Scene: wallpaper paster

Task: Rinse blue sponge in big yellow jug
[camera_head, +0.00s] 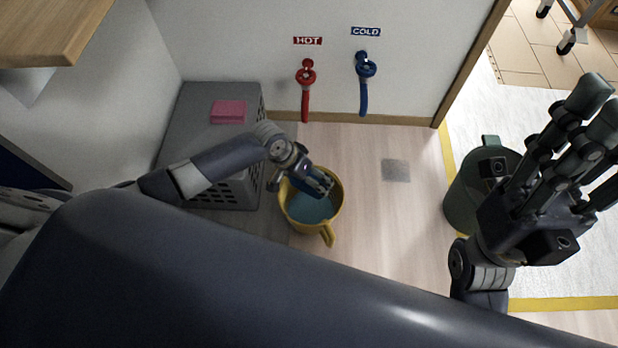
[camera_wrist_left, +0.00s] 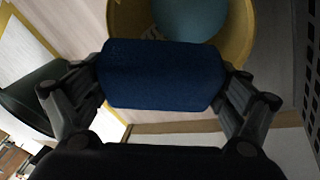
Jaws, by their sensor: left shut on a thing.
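The big yellow jug (camera_head: 331,229) stands on the floor with light-blue water in it. Its rim and the water also show in the left wrist view (camera_wrist_left: 240,28). My left gripper (camera_head: 316,184) is over the far part of the jug's opening. It is shut on the blue sponge (camera_wrist_left: 160,74), which sits between both fingers. In the head view the sponge is mostly hidden by the gripper, and I cannot tell whether it touches the water. My right gripper (camera_head: 590,130) is raised at the right, its fingers apart and empty.
A grey crate (camera_head: 190,150) with a pink sponge (camera_head: 228,111) on top stands left of the jug. Red hot (camera_head: 306,80) and blue cold (camera_head: 365,75) taps are on the wall behind. A dark green bin (camera_head: 465,190) stands at right. Floor between jug and bin is clear.

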